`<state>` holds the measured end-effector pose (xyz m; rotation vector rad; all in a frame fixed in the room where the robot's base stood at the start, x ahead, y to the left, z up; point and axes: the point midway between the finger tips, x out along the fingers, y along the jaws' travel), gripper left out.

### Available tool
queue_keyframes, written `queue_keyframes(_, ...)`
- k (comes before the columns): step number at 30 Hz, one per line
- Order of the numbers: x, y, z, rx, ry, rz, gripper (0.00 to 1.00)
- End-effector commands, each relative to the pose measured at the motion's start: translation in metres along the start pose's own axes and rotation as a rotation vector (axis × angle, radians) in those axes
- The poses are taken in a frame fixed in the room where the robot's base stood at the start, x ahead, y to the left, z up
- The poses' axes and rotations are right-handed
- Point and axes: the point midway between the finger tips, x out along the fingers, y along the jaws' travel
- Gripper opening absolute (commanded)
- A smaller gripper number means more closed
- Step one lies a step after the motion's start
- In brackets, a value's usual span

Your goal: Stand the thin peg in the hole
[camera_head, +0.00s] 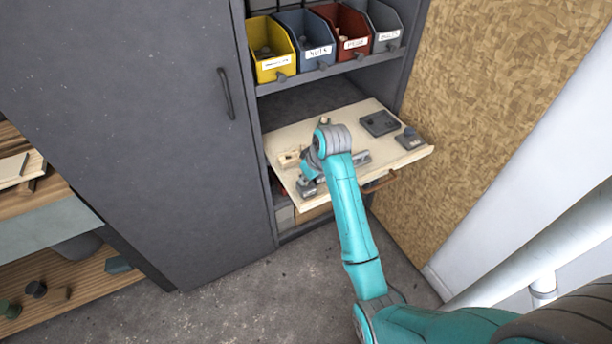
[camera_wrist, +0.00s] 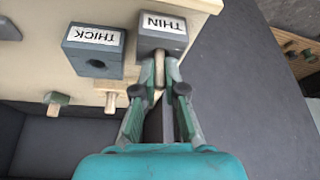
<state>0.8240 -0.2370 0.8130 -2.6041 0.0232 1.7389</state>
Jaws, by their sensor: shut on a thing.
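In the wrist view my gripper (camera_wrist: 160,88) is shut on a slim pale wooden peg (camera_wrist: 159,68). The peg's far end is at the face of the grey block labelled THIN (camera_wrist: 147,43). The block's hole is hidden, and I cannot tell whether the peg tip is inside it or only in front of it. Left of it is a grey block labelled THICK (camera_wrist: 78,60), with an open round hole. In the head view my arm covers much of the gripper and the peg, above the left front part of the pale pull-out board (camera_head: 405,153).
A wooden piece (camera_wrist: 110,101) and a green-ended piece (camera_wrist: 56,101) show at the board's edge. A dark tray (camera_head: 379,123) and a small grey block (camera_head: 409,139) lie on the board's right. Yellow (camera_head: 273,50), blue and red bins stand above. A closed cabinet door (camera_head: 150,130) is at left.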

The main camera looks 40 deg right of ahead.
Motion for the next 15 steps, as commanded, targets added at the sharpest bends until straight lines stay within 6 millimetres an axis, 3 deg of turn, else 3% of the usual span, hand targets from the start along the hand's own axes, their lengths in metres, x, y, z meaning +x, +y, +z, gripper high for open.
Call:
queue_keyframes(8,0.0004,0.0,0.0001,0.0,0.0,0.0,0.0)
queue_keyframes(9,0.0004,0.0,0.0001,0.0,0.0,0.0,0.15)
queue_keyframes(12,0.0003,0.0001,0.0,0.0,0.0,0.0,0.39)
queue_keyframes(15,0.0003,0.0001,0.0,0.0,0.0,0.0,0.39)
